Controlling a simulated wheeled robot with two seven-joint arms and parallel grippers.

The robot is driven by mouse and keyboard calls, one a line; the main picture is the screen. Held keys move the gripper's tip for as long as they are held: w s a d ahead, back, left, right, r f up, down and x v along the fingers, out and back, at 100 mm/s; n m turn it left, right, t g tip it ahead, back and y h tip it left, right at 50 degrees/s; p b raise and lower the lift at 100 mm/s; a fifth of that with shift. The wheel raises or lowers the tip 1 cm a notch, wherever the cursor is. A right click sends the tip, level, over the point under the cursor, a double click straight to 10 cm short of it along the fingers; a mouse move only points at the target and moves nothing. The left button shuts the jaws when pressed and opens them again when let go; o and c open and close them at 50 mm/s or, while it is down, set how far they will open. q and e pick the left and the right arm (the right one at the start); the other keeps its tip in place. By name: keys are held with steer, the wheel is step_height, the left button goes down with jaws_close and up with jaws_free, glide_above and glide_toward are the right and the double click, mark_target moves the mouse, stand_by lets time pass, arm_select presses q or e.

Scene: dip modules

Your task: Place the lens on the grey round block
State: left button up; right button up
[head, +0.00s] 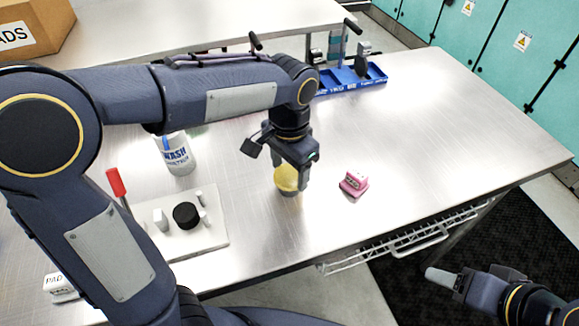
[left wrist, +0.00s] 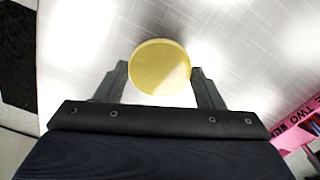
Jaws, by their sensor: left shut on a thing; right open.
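The lens is a yellow disc (head: 286,177) near the middle of the table in the head view. My left gripper (head: 288,168) points down and is shut on it. The left wrist view shows the lens (left wrist: 160,68) between the two fingers (left wrist: 160,85), its round face towards the camera. A small greyish round shape (head: 289,193) shows just under the lens in the head view; it may be the grey round block, mostly hidden. I cannot tell whether the two touch. My right gripper (head: 450,280) is open and empty at the lower right, off the table.
A pale board (head: 210,238) at left carries a black round piece (head: 186,215) and small pale pieces. A pink block (head: 353,184) lies right of the lens. A blue tray (head: 350,80) is behind. The table's right side is clear.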

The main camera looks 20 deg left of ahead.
mark_target(290, 175)
arm_select(q)
steer(key=shift+f, duration=0.1)
steer(key=o, duration=0.9)
steer(key=shift+o, duration=0.2)
steer(key=shift+r, duration=0.3)
step_height(290, 175, up, 12)
steer(key=p, duration=0.1)
steer(key=shift+f, duration=0.15)
